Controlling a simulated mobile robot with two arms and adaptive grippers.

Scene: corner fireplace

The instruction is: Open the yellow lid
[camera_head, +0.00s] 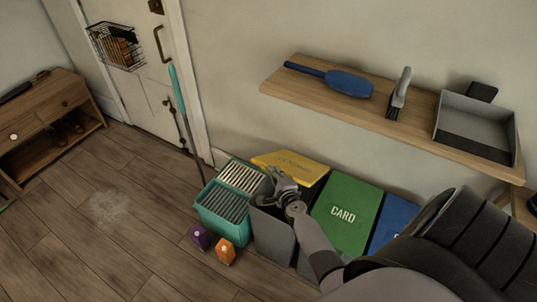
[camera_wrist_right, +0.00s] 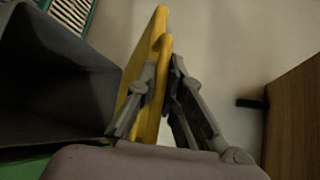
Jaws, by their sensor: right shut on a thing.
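The yellow lid (camera_head: 290,164) is on a grey bin (camera_head: 272,232) between the teal bucket and the green-lidded bin. It is raised, with a dark opening showing in front of it. My right gripper (camera_head: 279,181) reaches over this bin to the lid and hides part of it. In the right wrist view the yellow lid (camera_wrist_right: 153,75) stands edge-on between the two fingers of my right gripper (camera_wrist_right: 163,75), which is shut on it. The bin's dark inside (camera_wrist_right: 65,80) shows to the left there. My left gripper is not in view.
A green bin lid marked CARD (camera_head: 345,213) and a blue lid (camera_head: 393,220) lie to the right. The teal bucket (camera_head: 222,211), a mop handle (camera_head: 185,120), and purple (camera_head: 200,237) and orange (camera_head: 225,251) items stand left. A wooden shelf (camera_head: 415,115) overhangs behind.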

